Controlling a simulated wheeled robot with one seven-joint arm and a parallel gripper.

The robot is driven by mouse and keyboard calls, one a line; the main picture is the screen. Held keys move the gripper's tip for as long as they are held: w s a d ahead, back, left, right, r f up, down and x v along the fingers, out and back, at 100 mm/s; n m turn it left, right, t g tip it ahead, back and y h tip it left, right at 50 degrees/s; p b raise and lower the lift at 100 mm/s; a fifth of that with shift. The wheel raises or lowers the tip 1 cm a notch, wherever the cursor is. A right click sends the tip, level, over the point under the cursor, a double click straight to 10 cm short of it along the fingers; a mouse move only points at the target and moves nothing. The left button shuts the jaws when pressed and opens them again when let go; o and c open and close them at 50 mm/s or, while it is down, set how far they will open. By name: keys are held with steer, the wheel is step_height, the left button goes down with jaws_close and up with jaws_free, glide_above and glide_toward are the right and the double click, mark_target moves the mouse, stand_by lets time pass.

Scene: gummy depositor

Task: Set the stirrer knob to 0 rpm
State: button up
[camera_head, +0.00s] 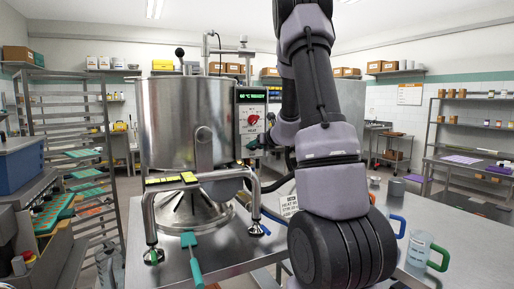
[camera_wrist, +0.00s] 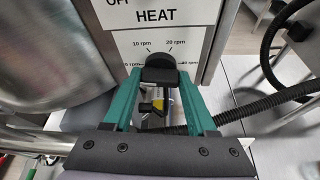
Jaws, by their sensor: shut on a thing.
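The stirrer knob (camera_wrist: 158,62) is black and sits low on the white control panel (camera_wrist: 120,42), under the word HEAT. The marks 10 rpm and 20 rpm show above it, left and right. A 0 rpm mark and the knob's pointer cannot be made out. My gripper (camera_wrist: 158,76) has teal fingers on both sides of the knob and is shut on it. In the head view my gripper (camera_head: 257,143) is at the foot of the panel (camera_head: 251,118), which carries a red dial and a lit green display; the stirrer knob is hidden there.
A steel kettle (camera_head: 180,125) stands left of the panel on a metal frame. Black hoses (camera_wrist: 265,108) run right of my gripper. On the steel table (camera_head: 395,262) are a teal-handled tool (camera_head: 193,262) and a mug with a green handle (camera_head: 420,250). Racks stand along both sides.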

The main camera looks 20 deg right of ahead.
steer(key=shift+a+f+n+h, duration=0.1)
steer(key=shift+n+h, duration=0.4)
steer(key=shift+n, duration=0.1)
steer(key=o, duration=1.4)
steer(key=shift+c, duration=0.2)
steer(key=shift+s, duration=0.1)
steer(key=v, duration=1)
steer(key=shift+s+r, duration=0.25)
steer(key=shift+s, duration=0.05)
